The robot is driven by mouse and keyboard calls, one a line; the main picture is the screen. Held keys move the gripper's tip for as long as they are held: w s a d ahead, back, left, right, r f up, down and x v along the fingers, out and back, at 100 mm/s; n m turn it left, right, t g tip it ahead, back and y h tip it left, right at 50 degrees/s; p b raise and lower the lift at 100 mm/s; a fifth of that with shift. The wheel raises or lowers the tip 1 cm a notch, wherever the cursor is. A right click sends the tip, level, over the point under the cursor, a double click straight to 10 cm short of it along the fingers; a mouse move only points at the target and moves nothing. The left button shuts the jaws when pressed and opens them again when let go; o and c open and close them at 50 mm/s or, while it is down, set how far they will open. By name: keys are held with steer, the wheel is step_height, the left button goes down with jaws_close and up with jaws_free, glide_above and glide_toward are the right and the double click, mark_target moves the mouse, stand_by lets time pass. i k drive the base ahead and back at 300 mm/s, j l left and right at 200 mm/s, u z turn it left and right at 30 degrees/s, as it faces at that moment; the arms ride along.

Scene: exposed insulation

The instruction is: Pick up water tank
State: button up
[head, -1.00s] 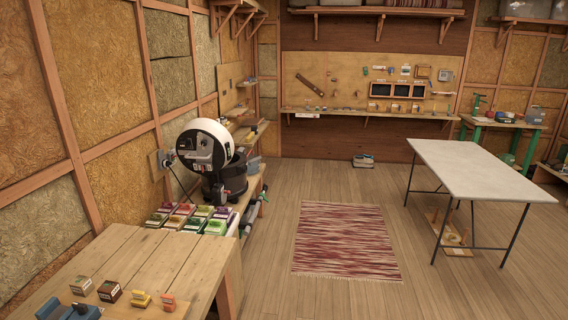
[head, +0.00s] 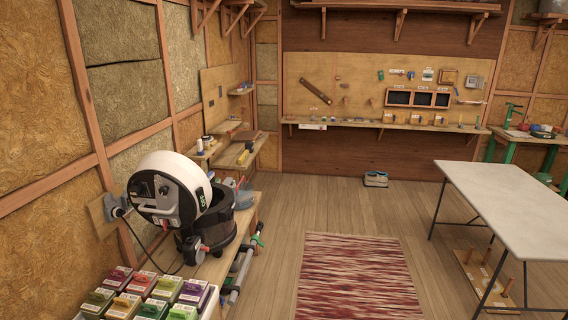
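A machine with a round white drum and dark front face (head: 168,192) stands on the wooden bench along the left wall. A dark, round tub-like container (head: 218,220) sits right beside and partly behind it. A cable hangs from the machine, next to a wall socket. I cannot tell for sure which of these, if any, is the water tank. My gripper is not in view.
Several coloured boxes (head: 150,296) sit on the near end of the left bench. A red striped rug (head: 355,275) lies on the open wooden floor. A white-topped table (head: 510,205) stands at the right. A small grey-green object (head: 375,179) is on the floor by the back wall.

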mark_target(243, 187)
steer(key=i, duration=1.85)
steer(key=i+l+u, duration=0.1)
steer(key=i+u, duration=0.15)
steer(key=i, duration=0.35)
steer(key=i+l+u, duration=0.3)
steer(key=i, duration=0.25)
steer(key=i+l+u, duration=0.25)
steer(key=i, duration=0.3)
steer(key=i+l+u, duration=0.25)
steer(key=i+l, duration=0.2)
steer(key=i, duration=0.1)
